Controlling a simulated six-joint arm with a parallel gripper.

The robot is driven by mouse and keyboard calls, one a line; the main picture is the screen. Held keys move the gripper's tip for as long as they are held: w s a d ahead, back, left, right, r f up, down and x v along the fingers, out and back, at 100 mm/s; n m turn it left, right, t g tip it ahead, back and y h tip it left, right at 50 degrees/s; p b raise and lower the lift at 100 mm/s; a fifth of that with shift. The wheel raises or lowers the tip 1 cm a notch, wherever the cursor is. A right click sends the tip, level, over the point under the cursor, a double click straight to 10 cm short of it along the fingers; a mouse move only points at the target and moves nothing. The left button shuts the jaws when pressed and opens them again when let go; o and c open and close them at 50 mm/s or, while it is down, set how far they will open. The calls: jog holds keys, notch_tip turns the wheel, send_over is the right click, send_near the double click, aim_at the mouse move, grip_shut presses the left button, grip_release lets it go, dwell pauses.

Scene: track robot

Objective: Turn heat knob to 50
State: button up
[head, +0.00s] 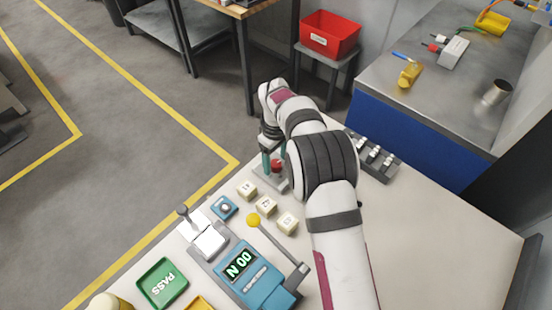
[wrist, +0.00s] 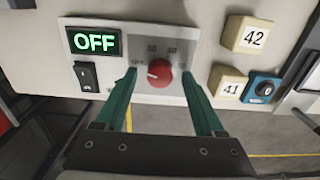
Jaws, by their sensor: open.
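The red heat knob (wrist: 160,73) sits on a pale dial plate in the wrist view. Its light mark points left, toward the dial's off end; the smaller scale numbers are partly hard to read. A green lit display (wrist: 95,42) beside it reads OFF. My gripper (wrist: 159,79) is open, with one green finger on each side of the knob. The fingers appear apart from it, and contact cannot be made out. In the head view the red knob (head: 277,165) shows beside my green fingers (head: 268,169), partly hidden by my arm.
A black switch (wrist: 87,76) is below the display. Numbered cream blocks (wrist: 246,35) and a blue button box (wrist: 263,87) are to the right. In the head view, a blue device with a yellow-knobbed lever (head: 254,220) and a green PASS tray (head: 163,282) stand nearby.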

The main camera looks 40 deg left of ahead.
jog(key=shift+f, duration=0.2)
grip_shut()
dwell(0.3)
